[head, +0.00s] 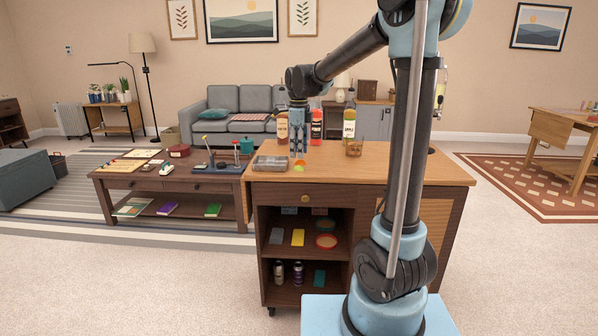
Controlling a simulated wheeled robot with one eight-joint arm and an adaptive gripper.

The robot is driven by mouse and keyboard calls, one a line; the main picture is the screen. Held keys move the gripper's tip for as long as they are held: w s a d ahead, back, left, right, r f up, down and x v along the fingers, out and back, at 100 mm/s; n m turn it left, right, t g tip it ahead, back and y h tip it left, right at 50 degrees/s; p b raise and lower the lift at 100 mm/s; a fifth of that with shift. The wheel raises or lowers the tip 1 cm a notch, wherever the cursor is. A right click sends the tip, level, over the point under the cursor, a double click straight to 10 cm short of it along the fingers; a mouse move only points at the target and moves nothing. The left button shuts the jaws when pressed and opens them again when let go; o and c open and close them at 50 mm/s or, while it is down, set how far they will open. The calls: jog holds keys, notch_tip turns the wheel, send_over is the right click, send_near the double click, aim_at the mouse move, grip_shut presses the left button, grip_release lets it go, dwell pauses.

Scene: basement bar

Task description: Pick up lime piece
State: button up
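A small yellow-green piece, which looks like the lime piece (298,169), lies on the wooden top of the bar cart (400,171), near its front left part. An orange piece (300,162) lies right behind it. My gripper (298,156) points down just above and behind these pieces. Its two fingers look apart, with nothing seen between them. From this view I cannot tell the exact height of the fingertips over the top.
A clear-lidded container (271,163) stands left of the pieces. Bottles (349,124) stand behind my gripper, and a brown glass or basket (354,149) stands to the right. A low table (168,183) with several items is at left.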

aim_at(299, 167)
jog(key=shift+w+f, duration=0.1)
jog(key=shift+f, duration=2.85)
jog(key=shift+c, duration=0.6)
jog(key=c, duration=0.7)
